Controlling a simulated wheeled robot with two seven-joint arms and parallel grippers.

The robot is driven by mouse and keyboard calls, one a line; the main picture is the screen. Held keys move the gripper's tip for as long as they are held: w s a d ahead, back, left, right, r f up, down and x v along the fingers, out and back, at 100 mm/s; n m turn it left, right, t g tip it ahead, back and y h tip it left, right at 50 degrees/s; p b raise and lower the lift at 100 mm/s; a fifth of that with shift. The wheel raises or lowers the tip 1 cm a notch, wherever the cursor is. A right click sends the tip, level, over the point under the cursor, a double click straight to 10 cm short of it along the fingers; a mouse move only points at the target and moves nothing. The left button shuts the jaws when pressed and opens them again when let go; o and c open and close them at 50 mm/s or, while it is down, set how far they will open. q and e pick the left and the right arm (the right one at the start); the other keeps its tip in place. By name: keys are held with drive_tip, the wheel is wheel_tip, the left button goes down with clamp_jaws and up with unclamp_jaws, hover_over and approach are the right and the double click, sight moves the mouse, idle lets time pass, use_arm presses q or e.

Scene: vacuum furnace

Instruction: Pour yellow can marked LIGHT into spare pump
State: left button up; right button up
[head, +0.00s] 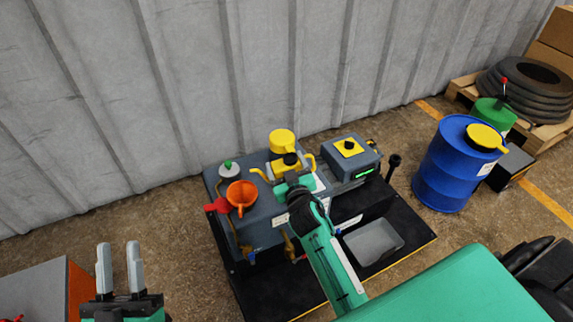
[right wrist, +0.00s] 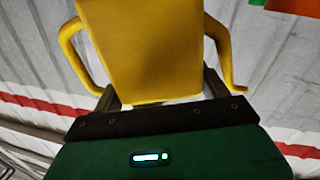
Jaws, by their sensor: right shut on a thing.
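My right gripper (head: 294,183) is shut on a yellow can (head: 278,168), over the dark grey pump bench. In the right wrist view the can (right wrist: 150,50) fills the space between the fingers, with a curved yellow arm on each side. Its marking cannot be read. An orange funnel (head: 241,194) stands on the bench to the left of the can, apart from it. I cannot tell which unit is the spare pump. My left gripper (head: 119,268) is open and empty at lower left, away from the bench.
Another yellow round-topped item (head: 282,141) stands behind the held can. A grey box with a yellow plate (head: 350,148) is to the right. A grey tray (head: 373,241) lies at the front. A blue drum (head: 443,166) stands further right. The corrugated wall is close behind.

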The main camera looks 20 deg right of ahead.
use_arm(q)
drive_tip(key=shift+r, duration=0.1)
drive_tip(key=shift+a+r+t, duration=0.15)
drive_tip(key=shift+r+t, duration=0.15)
drive_tip(key=shift+r, duration=0.15)
use_arm(e)
drive_tip(key=shift+a, duration=0.15)
use_arm(q)
drive_tip(key=shift+s+a+r+t, duration=0.15)
drive_tip(key=shift+s+r+t, duration=0.1)
drive_tip(key=shift+t, duration=0.15)
use_arm(e)
drive_tip(key=shift+a+f, duration=0.1)
drive_tip(key=shift+a, duration=0.05)
use_arm(q)
drive_tip(key=shift+w+f+g, duration=0.1)
drive_tip(key=shift+w+g, duration=0.05)
drive_tip(key=shift+g, duration=0.15)
drive_tip(key=shift+f, duration=0.1)
use_arm(e)
drive_tip(key=shift+r, duration=0.2)
drive_tip(key=shift+r+n, duration=0.15)
drive_tip(key=shift+n, duration=0.25)
use_arm(q)
drive_tip(key=shift+w+d+f+g, duration=0.1)
drive_tip(key=shift+d+f+g, duration=0.15)
drive_tip(key=shift+f, duration=0.25)
drive_tip(key=shift+w+d+f+g, duration=0.15)
drive_tip(key=shift+f+g, duration=0.1)
drive_tip(key=shift+f, duration=0.2)
